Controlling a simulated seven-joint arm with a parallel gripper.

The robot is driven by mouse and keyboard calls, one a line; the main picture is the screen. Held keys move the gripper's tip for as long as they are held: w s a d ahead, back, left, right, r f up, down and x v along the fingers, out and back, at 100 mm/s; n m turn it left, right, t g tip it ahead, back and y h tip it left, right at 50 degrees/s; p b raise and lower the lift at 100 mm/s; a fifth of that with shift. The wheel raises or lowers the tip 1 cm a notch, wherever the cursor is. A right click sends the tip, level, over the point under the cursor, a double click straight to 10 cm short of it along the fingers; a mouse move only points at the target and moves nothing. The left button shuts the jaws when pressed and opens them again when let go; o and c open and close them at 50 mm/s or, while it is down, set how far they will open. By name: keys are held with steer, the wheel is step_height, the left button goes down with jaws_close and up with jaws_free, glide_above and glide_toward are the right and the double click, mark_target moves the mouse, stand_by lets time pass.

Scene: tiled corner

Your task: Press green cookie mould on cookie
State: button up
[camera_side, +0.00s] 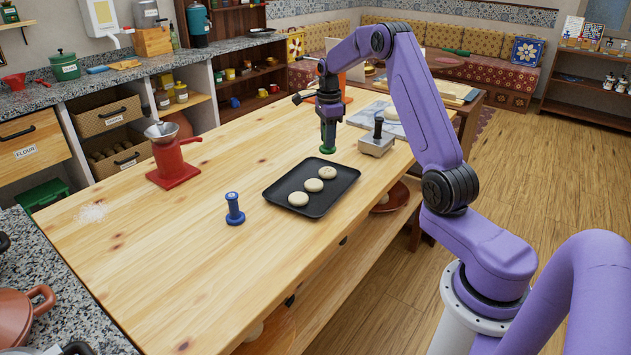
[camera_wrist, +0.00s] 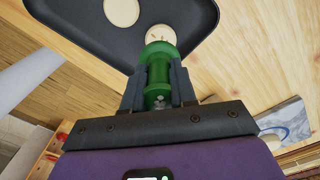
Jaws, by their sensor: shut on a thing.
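My gripper (camera_side: 328,124) is shut on the green cookie mould (camera_side: 328,150), which is upright with its round base down. The mould is in the air by the far edge of the black tray (camera_side: 286,205). Three pale round cookies lie in a row on the tray: a near one (camera_side: 298,199), a middle one (camera_side: 313,185) and a far one (camera_side: 327,172), the closest to the mould. In the wrist view the mould (camera_wrist: 158,78) is between both fingers, and its end overlaps the edge of a cookie (camera_wrist: 160,33) with faint marks. Contact cannot be told.
A blue mould (camera_side: 235,211) stands left of the tray. A grey block with a black knob (camera_side: 377,143) stands right of my gripper. A red grinder (camera_side: 172,165) stands at the table's left. The near wooden tabletop is mostly clear.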

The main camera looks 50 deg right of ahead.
steer(key=a, duration=0.8)
glide_above(314, 183)
steer(key=shift+f, duration=2.95)
steer(key=shift+f, duration=0.55)
step_height(314, 183, up, 7)
